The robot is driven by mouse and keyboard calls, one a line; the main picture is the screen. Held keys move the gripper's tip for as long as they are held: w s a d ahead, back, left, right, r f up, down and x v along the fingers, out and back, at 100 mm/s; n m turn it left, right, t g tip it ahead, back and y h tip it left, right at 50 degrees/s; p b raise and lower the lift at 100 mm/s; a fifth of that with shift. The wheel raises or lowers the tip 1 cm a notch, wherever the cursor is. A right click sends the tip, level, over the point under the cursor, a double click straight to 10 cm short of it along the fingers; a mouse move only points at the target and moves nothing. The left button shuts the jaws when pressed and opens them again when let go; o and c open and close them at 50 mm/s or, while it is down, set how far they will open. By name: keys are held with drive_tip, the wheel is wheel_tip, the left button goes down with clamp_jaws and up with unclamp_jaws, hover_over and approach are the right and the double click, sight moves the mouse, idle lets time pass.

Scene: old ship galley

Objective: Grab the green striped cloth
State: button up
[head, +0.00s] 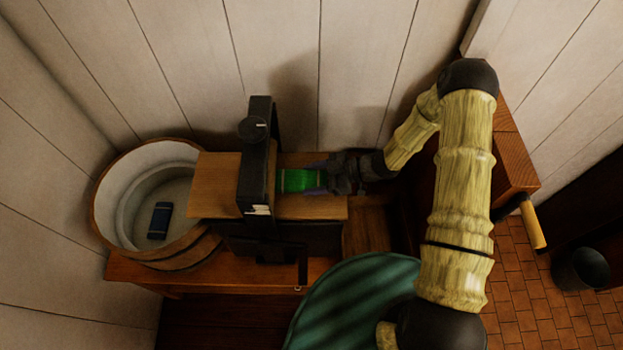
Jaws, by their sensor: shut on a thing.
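The green striped cloth (297,181) is a small bright green piece with paler bands near its ends. It lies on the wooden board (215,172) just right of the upright black frame (256,165). My gripper (321,179) reaches in from the right and is shut on the right end of the cloth. The cloth's left end meets the black frame; I cannot tell whether it runs into the frame. The fingers are dark and small here, and they hide part of the cloth's right end.
A round wooden tub (103,195) at left holds a dark blue folded thing (160,221). A wooden box-like piece with a handle (533,224) stands right of my arm. A dark bucket (581,268) is on the tiled floor.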

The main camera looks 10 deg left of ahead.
drive_tip(key=s+d+b, duration=0.2)
drive_tip(key=s+d, duration=0.2)
drive_tip(key=s, duration=0.4)
drive_tip(key=s+d+b, duration=0.3)
drive_tip(key=s+d, duration=0.1)
drive_tip(key=s, duration=0.3)
drive_tip(key=shift+s+d, duration=0.35)
drive_tip(key=shift+s, duration=0.05)
